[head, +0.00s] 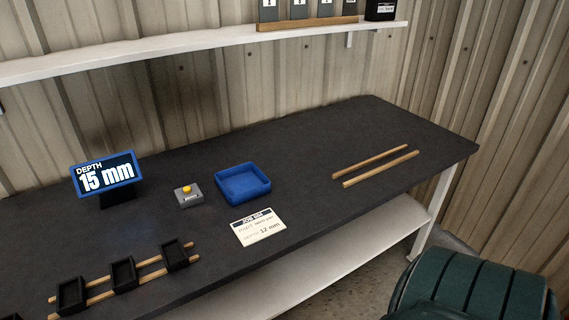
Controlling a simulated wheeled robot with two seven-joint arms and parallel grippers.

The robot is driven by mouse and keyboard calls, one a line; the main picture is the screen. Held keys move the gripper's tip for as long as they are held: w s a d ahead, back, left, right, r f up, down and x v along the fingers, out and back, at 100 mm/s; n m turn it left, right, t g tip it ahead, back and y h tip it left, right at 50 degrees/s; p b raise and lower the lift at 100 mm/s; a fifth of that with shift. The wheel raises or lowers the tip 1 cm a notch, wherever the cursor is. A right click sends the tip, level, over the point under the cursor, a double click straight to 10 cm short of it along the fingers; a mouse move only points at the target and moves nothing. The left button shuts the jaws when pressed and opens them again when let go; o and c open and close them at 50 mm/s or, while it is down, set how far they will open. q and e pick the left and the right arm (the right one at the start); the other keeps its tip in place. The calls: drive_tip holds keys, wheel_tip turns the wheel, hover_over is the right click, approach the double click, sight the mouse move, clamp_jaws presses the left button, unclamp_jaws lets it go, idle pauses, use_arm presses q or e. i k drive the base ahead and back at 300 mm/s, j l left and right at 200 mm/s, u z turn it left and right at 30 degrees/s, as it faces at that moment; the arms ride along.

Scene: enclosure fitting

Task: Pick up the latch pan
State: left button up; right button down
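Several small black open pans sit in a row on two wooden rails at the front left of the dark table: a left one (70,295), a middle one (123,274) and a right one (175,256). No label on them is readable, so I cannot tell which is the latch pan. The job card (259,227) lies flat near the front edge; its small print seems to name a part and reads 12 mm. The display (106,176) reads "DEPTH 15 mm". Neither of my grippers is in view.
Two bare wooden rails (376,166) lie at the right. A white shelf (200,44) runs above. A dark green ribbed object (475,290) fills the lower right.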

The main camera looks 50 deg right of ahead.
sight(70, 298)
drive_tip(key=z, duration=1.5)
drive_tip(key=i+j, duration=0.15)
drive_tip(key=i, duration=0.2)
drive_tip(key=i+j, duration=0.15)
drive_tip(key=i, duration=0.25)
drive_tip(key=j+u, duration=0.15)
drive_tip(key=u, duration=1.9)
